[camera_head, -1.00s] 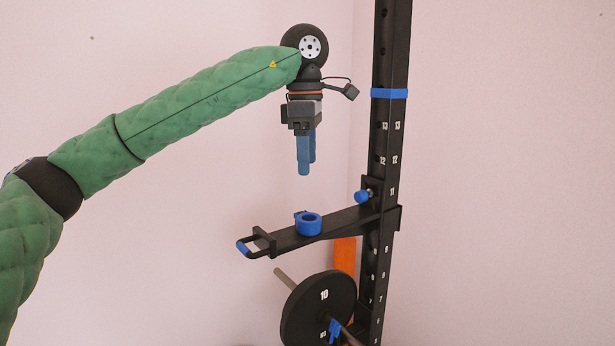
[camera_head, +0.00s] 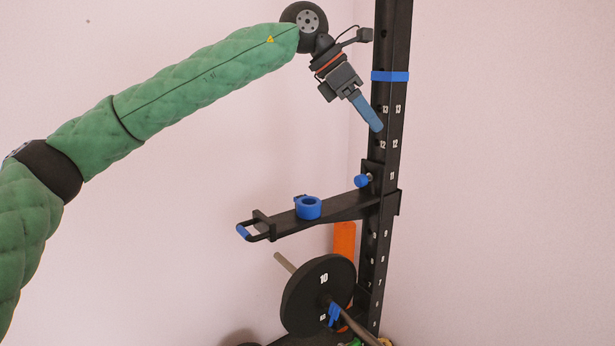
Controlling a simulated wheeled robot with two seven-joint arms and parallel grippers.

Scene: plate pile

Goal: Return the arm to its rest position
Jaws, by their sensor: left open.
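My left gripper (camera_head: 372,118) has blue fingers and hangs from the end of my green-sleeved left arm. It is tilted, with its fingertips pointing down and to the right, and appears in front of or beside the black upright post. It is open and holds nothing; from this side the fingers overlap, so the gap between them is hidden. It is above the black shelf arm (camera_head: 345,205) and touches nothing that I can make out. My right gripper is not in view.
The numbered black post (camera_head: 392,150) stands close to the gripper. A blue ring (camera_head: 308,208) sits on the shelf arm. A black weight plate (camera_head: 310,300) marked 10 is on a bar below, with an orange piece (camera_head: 344,240) behind.

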